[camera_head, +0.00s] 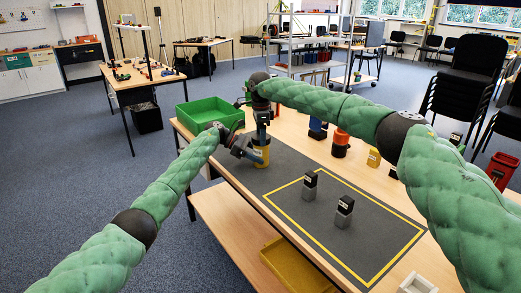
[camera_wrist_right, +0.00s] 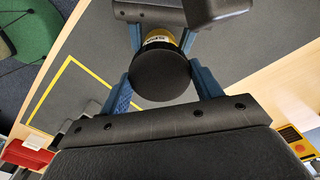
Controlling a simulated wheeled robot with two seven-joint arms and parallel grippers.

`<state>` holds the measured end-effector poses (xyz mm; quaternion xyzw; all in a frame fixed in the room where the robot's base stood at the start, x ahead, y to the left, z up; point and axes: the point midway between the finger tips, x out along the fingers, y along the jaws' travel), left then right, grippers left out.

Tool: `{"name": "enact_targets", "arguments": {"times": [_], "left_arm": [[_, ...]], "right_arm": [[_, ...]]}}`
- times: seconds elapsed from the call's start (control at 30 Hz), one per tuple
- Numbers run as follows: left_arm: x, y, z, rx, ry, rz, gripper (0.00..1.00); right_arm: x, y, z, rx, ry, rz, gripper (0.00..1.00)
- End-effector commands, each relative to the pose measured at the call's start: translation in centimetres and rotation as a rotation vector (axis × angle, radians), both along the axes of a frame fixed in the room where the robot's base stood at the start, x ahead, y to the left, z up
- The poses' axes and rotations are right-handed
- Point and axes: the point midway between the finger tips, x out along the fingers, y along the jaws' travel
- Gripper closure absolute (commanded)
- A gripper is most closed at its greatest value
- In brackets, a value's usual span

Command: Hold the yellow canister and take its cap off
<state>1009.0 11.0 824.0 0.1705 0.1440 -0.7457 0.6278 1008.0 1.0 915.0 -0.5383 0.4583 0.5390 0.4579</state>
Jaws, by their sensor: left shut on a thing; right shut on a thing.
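The yellow canister (camera_head: 262,158) stands upright on the dark mat near the table's far left part. My left gripper (camera_head: 256,155) comes in from the left and is shut on the canister's body. My right gripper (camera_head: 262,136) points down from above and is shut on the cap. In the right wrist view the round black cap (camera_wrist_right: 160,76) sits between the two blue fingers of my right gripper (camera_wrist_right: 162,85). A strip of the yellow canister (camera_wrist_right: 160,36) with a pale label shows just beyond the cap. The cap hides the canister's top.
A green bin (camera_head: 210,112) stands at the table's far left corner. Two grey blocks with dark tops (camera_head: 309,186) (camera_head: 343,211) stand inside the yellow outline on the mat. An orange-and-black canister (camera_head: 340,143) and a blue one (camera_head: 318,129) stand behind. The mat's front is mostly clear.

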Motion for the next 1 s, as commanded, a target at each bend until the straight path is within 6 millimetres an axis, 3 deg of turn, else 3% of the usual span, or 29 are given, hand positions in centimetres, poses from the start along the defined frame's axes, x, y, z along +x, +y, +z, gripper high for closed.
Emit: {"name": "enact_targets", "arguments": {"times": [0.07, 0.1, 0.17, 0.57, 1.0], "left_arm": [[-0.1, 0.0, 0.0, 0.0, -0.001, -0.003, 0.72], [-0.1, 0.0, 0.0, 0.0, -0.001, -0.003, 0.72], [0.0, 0.0, 0.0, 0.0, 0.0, -0.002, 0.72], [0.0, 0.0, 0.0, 0.0, 0.0, -0.001, 0.72], [0.0, 0.0, 0.0, 0.0, 0.0, -0.001, 0.72]], "right_arm": [[0.1, -0.2, -0.1, -0.001, -0.002, -0.004, 0.59], [0.1, -0.2, -0.1, -0.001, -0.002, -0.004, 0.3], [0.1, -0.2, -0.1, -0.001, -0.001, -0.004, 0.22], [0.1, -0.1, 0.4, 0.0, -0.001, -0.004, 0.22], [0.0, 0.0, 3.1, -0.001, -0.001, -0.004, 0.22]]}}
